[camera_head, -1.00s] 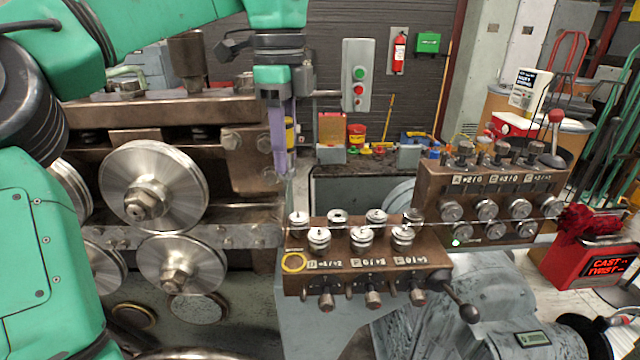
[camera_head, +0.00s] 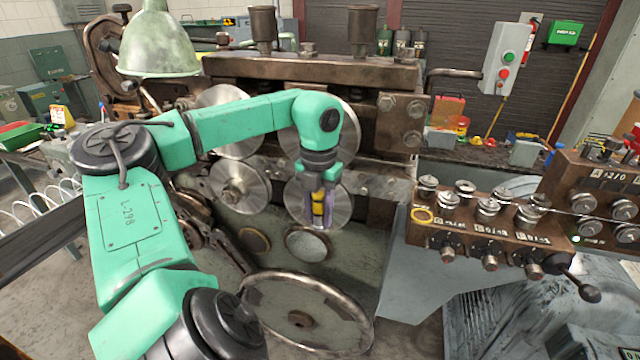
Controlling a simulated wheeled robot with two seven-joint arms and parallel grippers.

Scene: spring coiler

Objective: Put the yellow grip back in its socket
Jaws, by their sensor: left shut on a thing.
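My left gripper (camera_head: 318,212) points down in front of the lower right feed roller of the coiling machine. It is shut on the yellow grip (camera_head: 319,203), a small yellow piece with dark parts that shows between the fingers. The fingers hide part of the grip. A yellow ring (camera_head: 423,216) marks the left end of the front brown roller block, to the right of the gripper and apart from it. I cannot tell whether this ring is the socket. My right gripper is not in view.
A large handwheel (camera_head: 262,282) stands low in front of the machine, below the gripper. The brown roller block (camera_head: 462,236) carries several rollers and a black ball lever (camera_head: 589,293). A green lamp shade (camera_head: 158,45) hangs at upper left.

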